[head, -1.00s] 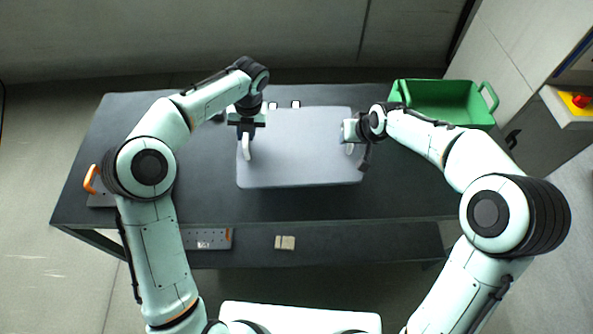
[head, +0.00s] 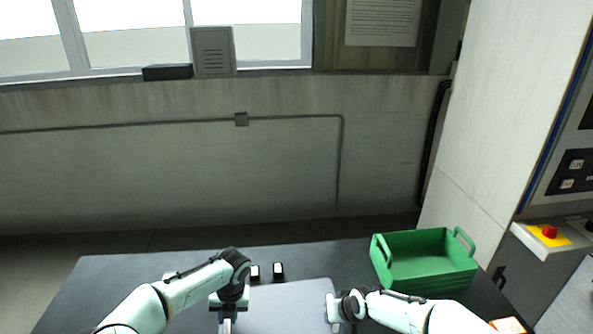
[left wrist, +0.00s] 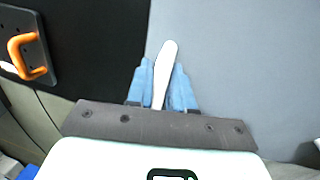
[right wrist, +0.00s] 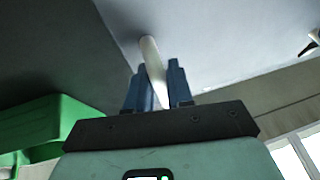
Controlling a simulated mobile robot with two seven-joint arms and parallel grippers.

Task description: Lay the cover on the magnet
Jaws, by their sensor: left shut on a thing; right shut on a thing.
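The cover (head: 285,308) is a flat grey panel with a pale handle near each side; the bottom of the head view cuts it off. My left gripper (head: 227,322) is shut on its left handle, which shows white between the blue fingers in the left wrist view (left wrist: 168,58). My right gripper (head: 336,310) is shut on the right handle, seen between the fingers in the right wrist view (right wrist: 150,55). I cannot make out the magnet. I cannot tell whether the cover rests on anything or hangs clear.
A green crate (head: 428,283) stands right of the cover on the dark table (head: 88,285). Two small black-and-white blocks (head: 278,271) stand behind the cover. A dark plate with an orange handle (left wrist: 22,50) lies left. A machine with a red button (head: 549,231) is at right.

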